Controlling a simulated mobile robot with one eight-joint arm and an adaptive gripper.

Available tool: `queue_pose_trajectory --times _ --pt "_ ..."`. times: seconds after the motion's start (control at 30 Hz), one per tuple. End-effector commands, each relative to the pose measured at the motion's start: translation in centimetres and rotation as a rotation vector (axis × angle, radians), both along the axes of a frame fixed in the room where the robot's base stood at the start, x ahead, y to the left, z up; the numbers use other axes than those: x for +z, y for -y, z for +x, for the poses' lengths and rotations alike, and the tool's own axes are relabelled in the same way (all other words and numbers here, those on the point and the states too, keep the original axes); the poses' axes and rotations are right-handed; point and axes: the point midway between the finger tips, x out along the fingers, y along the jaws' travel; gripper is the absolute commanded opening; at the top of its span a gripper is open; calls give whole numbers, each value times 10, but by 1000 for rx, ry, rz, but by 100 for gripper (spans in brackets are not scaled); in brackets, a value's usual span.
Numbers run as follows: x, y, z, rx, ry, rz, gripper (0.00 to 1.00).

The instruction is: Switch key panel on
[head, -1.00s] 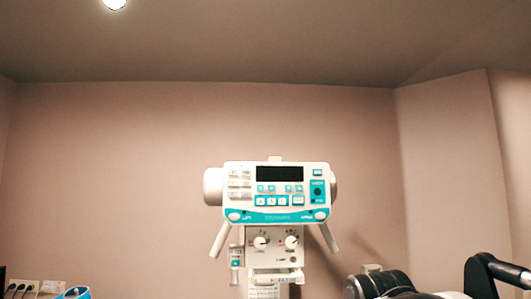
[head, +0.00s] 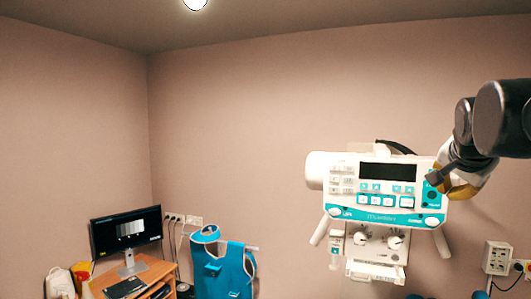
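The key panel (head: 375,187) is a white box with a dark blank display (head: 388,171), rows of white and teal buttons and a teal lower strip. It stands right of centre in the head view. My gripper (head: 434,179) is at the panel's upper right corner, reaching in from the right. Its dark fingertip overlaps the teal patch with a round dark knob (head: 432,195), just above that knob. I cannot tell whether it touches the panel. The finger gap is not visible, and part of the panel's right end is hidden behind the gripper.
Below the panel is a white unit with two knobs (head: 378,239), flanked by slanted handles. At the left are a wooden desk with a lit monitor (head: 127,229) and a blue apron (head: 222,271) on a rail. A wall socket box (head: 497,258) is at the lower right.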

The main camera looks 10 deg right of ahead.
Motion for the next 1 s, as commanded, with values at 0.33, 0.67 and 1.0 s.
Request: queue_pose_trajectory --times 0.33,0.67,1.0 --pt "3 2 0 -6 3 2 0" --pt "3 14 19 -5 3 1 0" --pt "4 38 59 -5 3 1 0"
